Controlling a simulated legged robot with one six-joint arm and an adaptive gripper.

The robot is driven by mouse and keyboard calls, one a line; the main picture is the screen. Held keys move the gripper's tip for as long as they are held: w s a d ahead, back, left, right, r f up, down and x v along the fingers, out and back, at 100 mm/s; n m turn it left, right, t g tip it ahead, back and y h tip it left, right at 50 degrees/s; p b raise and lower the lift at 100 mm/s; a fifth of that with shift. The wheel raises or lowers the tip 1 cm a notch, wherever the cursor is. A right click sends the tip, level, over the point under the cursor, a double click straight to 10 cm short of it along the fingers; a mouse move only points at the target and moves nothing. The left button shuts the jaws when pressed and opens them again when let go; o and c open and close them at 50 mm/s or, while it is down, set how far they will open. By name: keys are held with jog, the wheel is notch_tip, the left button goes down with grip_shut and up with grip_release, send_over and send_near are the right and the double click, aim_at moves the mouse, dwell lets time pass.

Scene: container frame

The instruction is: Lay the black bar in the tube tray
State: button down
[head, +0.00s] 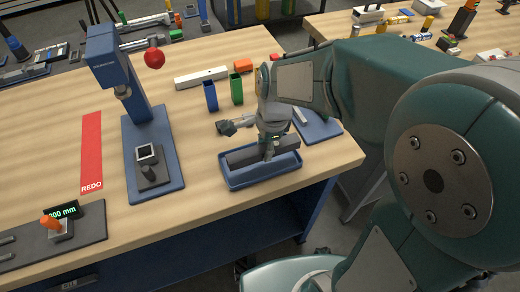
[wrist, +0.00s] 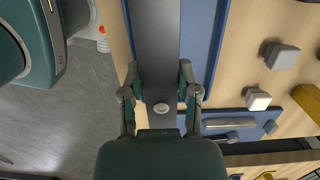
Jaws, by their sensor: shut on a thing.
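The black bar (head: 240,158) lies lengthwise along the blue tube tray (head: 264,181), within its outline in the head view. I cannot tell whether it rests on the tray floor or hangs just above it. The bar's underside is hidden.
A blue press (head: 137,110) with a red ball handle (head: 154,58) stands left of the tray. A blue holder (head: 210,97) and a green holder (head: 236,89) stand behind it. A blue plate (head: 318,127) lies to the right. A red REDO strip (head: 91,145) lies far left.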

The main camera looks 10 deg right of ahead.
aim_at(260, 155)
jog(key=shift+w+a+f, duration=0.25)
jog(key=shift+w+f, duration=0.4)
jog(key=shift+f, duration=0.15)
jog(key=shift+w+a+f, duration=0.1)
jog(key=shift+w+f, duration=0.05)
jog(key=shift+f, duration=0.8)
jog(key=shift+w+a+f, duration=0.1)
jog(key=shift+f, duration=0.85)
jog(key=shift+f, duration=0.1)
jog(key=shift+c, duration=1.7)
grip_release()
